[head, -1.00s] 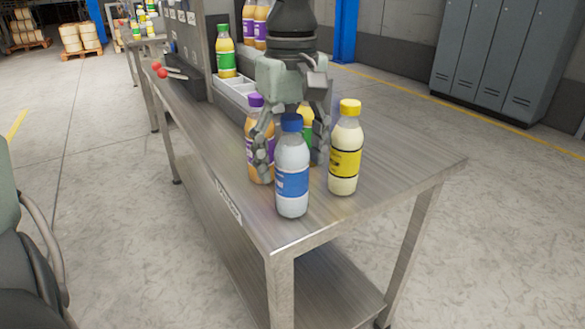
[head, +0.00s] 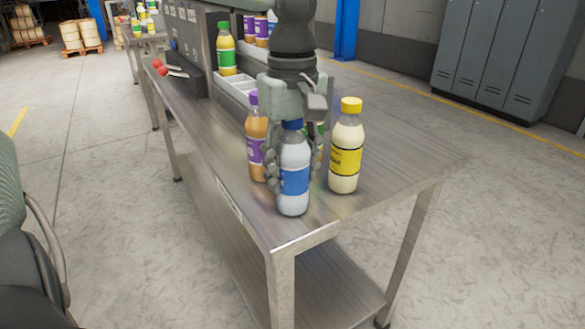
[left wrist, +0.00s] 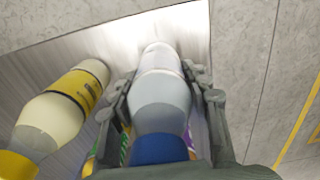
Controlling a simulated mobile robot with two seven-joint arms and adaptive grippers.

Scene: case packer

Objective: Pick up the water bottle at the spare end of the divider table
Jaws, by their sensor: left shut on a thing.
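The water bottle (head: 294,178), clear with a blue cap and blue label, stands upright near the front end of the steel divider table (head: 390,187). My left gripper (head: 293,165) reaches down over it from behind, its fingers on either side of the body. In the left wrist view the water bottle (left wrist: 162,95) lies between the two fingers (left wrist: 160,90), which are shut on it. The gripper covers part of its cap and upper sides. My right gripper is in neither current view.
A yellow-capped bottle (head: 346,150) stands close on the right. A purple-capped bottle (head: 257,145) stands close behind on the left, and a green-labelled bottle is mostly hidden behind the gripper. A divided tray (head: 236,92) with bottles lies farther back.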

